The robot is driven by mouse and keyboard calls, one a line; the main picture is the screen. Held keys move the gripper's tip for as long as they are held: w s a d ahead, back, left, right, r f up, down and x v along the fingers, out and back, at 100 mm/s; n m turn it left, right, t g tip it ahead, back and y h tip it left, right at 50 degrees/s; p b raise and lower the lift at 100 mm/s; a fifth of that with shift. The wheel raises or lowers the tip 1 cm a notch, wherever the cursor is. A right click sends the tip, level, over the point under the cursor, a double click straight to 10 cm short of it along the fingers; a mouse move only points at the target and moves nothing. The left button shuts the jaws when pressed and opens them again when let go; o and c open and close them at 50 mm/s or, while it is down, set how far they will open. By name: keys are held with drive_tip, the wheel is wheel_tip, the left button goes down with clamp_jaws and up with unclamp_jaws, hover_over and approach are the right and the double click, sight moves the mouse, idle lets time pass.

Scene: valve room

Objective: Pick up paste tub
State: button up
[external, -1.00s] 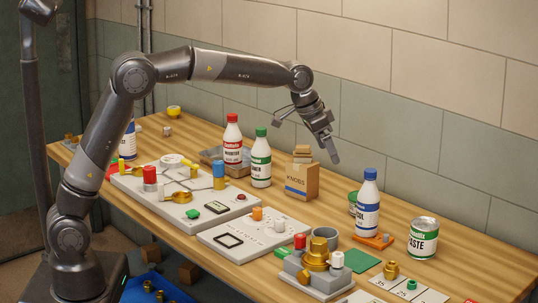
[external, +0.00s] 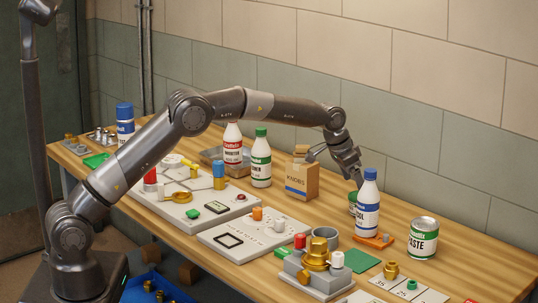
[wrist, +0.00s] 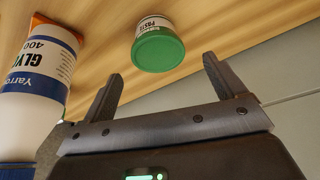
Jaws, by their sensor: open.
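The paste tub is a small round tub with a green lid and a white label reading PASTE, seen in the wrist view (wrist: 160,47). In the external view the paste tub (external: 352,198) is mostly hidden behind a white bottle with a blue cap (external: 367,207). My gripper (external: 358,183) is open and empty, pointing down just above the tub. In the wrist view the tub is beyond the open fingers (wrist: 163,72), roughly in line with the gap between them, and apart from both.
The blue-capped bottle (wrist: 38,85) stands close beside my gripper, on an orange base (external: 376,241). A larger can labelled PASTE (external: 423,239) stands to the right. A brown KNOBS bag (external: 300,180) is to the left. The wall runs close behind.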

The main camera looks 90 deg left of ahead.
drive_tip(key=x, duration=0.5)
drive_tip(key=shift+w+d+f, duration=0.1)
drive_tip(key=shift+w, duration=0.1)
drive_tip(key=c, duration=1)
